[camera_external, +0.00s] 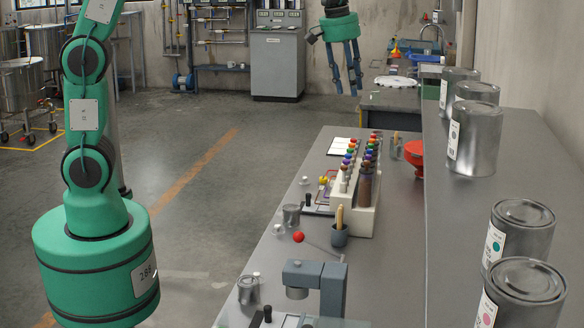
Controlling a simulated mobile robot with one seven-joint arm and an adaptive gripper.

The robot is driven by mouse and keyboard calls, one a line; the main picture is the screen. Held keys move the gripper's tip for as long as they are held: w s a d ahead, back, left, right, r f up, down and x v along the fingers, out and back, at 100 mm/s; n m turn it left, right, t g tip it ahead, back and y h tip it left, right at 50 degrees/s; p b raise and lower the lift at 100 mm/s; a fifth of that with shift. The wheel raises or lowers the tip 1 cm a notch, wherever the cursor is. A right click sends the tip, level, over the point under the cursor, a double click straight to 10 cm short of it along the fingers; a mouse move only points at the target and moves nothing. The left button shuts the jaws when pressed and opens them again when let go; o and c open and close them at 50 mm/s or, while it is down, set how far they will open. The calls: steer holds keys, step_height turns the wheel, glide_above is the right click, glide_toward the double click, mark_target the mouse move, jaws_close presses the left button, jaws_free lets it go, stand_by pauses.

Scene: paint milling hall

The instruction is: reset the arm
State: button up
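My gripper (345,78) hangs at the top centre of the external view, at the end of a green wrist. Its dark blue-grey fingers point down, and a gap shows between them. I see nothing held in it. It is in the air beyond the far left part of the bench (392,138), clear of the things on it. The green arm stands at the left. The middle of the arm is out of the picture above.
Large metal cans (474,140) stand on the raised shelf at right. A grey cabinet (277,62) stands behind; open floor (190,150) lies left.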

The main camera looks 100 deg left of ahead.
steer(key=s+d+m+t+b, duration=0.3)
steer(key=s+d+m, duration=0.5)
steer(key=s+d, duration=0.9)
steer(key=s+d+f+m+b, duration=0.2)
steer(key=s+d+f+m, duration=0.2)
steer(key=s+d+f, duration=0.1)
steer(key=s+d+f+m+h+b, duration=0.1)
steer(key=s+d+f+m, duration=0.3)
steer(key=s+d, duration=0.4)
steer(key=shift+s+f+t+b, duration=0.35)
steer(key=shift+s+b, duration=0.25)
steer(key=shift+s, duration=0.65)
stand_by(0.8)
